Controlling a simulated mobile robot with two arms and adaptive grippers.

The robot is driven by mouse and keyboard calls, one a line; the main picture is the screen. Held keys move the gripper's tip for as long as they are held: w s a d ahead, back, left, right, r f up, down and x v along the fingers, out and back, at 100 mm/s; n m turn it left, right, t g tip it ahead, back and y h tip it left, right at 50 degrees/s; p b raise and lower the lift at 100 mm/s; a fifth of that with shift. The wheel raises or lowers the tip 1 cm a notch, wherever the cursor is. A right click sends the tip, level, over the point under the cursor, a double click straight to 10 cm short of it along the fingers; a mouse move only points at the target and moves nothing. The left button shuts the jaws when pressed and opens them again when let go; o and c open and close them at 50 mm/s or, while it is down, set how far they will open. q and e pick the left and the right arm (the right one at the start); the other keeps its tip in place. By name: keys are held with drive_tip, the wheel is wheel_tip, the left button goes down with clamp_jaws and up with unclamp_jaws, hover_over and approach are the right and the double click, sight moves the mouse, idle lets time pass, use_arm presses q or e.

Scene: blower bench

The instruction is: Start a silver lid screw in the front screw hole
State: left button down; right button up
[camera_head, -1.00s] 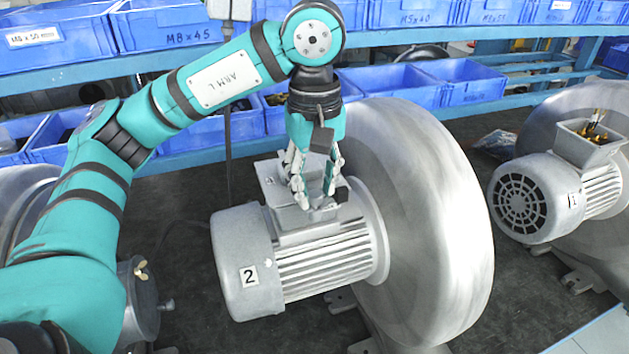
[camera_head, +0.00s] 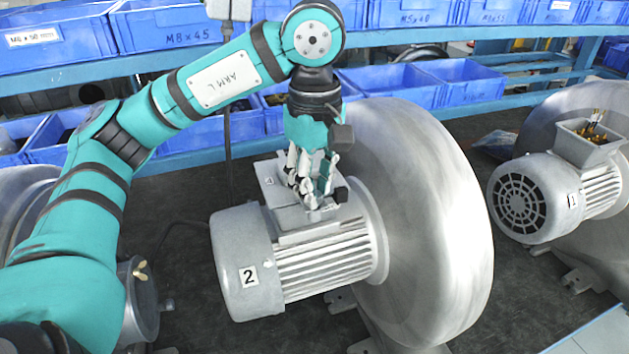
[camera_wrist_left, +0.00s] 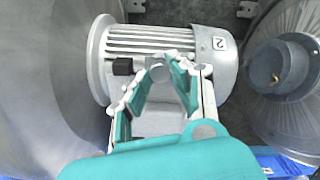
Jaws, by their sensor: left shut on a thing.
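Motor 2 (camera_head: 322,268) is a grey ribbed motor with a box and flat lid (camera_head: 268,178) on top. My left gripper (camera_head: 318,204) points down at the front part of this lid, its fingers closed together. In the left wrist view, a small round grey piece, taken as the silver lid screw (camera_wrist_left: 158,72), sits between the fingertips (camera_wrist_left: 158,78). Its shaft and the front screw hole are hidden, so I cannot tell whether the screw touches the hole. My right gripper is not in view.
A large round blower housing (camera_head: 440,220) stands right beside motor 2. Motor 1 (camera_head: 520,198), with an open wire box (camera_head: 592,140), is at the right. Blue bins (camera_head: 458,80) line the shelf behind. Dark bench surface (camera_head: 195,290) is free left of motor 2.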

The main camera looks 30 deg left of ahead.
use_arm(q)
drive_tip(key=m, duration=1.9)
drive_tip(key=shift+p, duration=0.3)
drive_tip(key=m, duration=0.5)
drive_tip(key=shift+m, duration=0.3)
drive_tip(key=c, duration=1.5)
unclamp_jaws()
drive_tip(key=shift+o, duration=0.3)
drive_tip(key=shift+a, duration=0.1)
